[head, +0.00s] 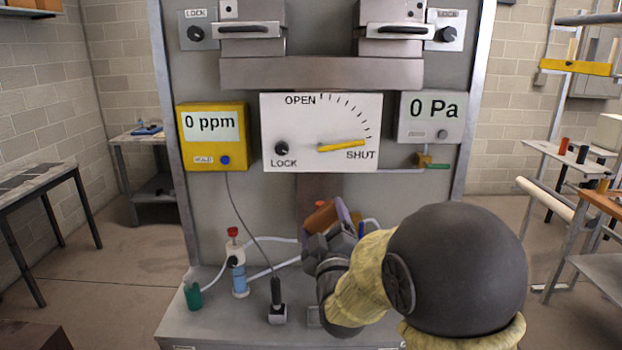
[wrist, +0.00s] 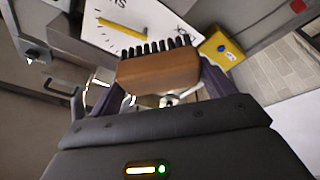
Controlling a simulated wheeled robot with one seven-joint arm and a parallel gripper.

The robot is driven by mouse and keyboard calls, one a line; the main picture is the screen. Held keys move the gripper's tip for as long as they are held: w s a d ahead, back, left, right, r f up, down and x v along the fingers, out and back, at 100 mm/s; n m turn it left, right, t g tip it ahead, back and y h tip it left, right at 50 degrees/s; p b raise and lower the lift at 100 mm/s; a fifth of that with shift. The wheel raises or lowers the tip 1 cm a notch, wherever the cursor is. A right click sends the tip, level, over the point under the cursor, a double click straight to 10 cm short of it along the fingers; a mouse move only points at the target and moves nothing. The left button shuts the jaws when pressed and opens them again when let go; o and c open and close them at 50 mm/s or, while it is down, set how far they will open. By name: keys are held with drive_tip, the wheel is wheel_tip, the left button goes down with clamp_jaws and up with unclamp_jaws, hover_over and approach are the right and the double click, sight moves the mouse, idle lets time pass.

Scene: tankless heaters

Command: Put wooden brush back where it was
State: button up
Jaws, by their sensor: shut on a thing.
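The wooden brush (wrist: 158,70) is between the two purple fingers of my gripper (wrist: 160,84) in the wrist view, with its dark bristles toward the panel side of the picture. My gripper is shut on it. In the head view the brush (head: 320,217) shows as a brown block at the tip of my gripper (head: 335,219), above the bench top and in front of the panel. My arm hides part of the bench behind and to the right. I cannot tell which spot the brush came from.
A yellow gas meter (head: 212,160) and a white dial plate (head: 290,130) hang on the panel. Tubes run across the bench.

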drive_tip(key=s+d+f, duration=0.1)
drive_tip(key=d+f, duration=0.2)
drive_tip(key=f, duration=1.1)
drive_tip(key=s+d+f+m+h, duration=0.1)
drive_tip(key=d+f, duration=0.3)
drive_tip(key=f, duration=1)
drive_tip(key=s+d+f+h, duration=0.1)
drive_tip(key=s+d+f, duration=0.2)
drive_tip(key=f, duration=1.1)
drive_tip(key=shift+d+f, duration=0.15)
drive_tip(key=shift+d, duration=0.35)
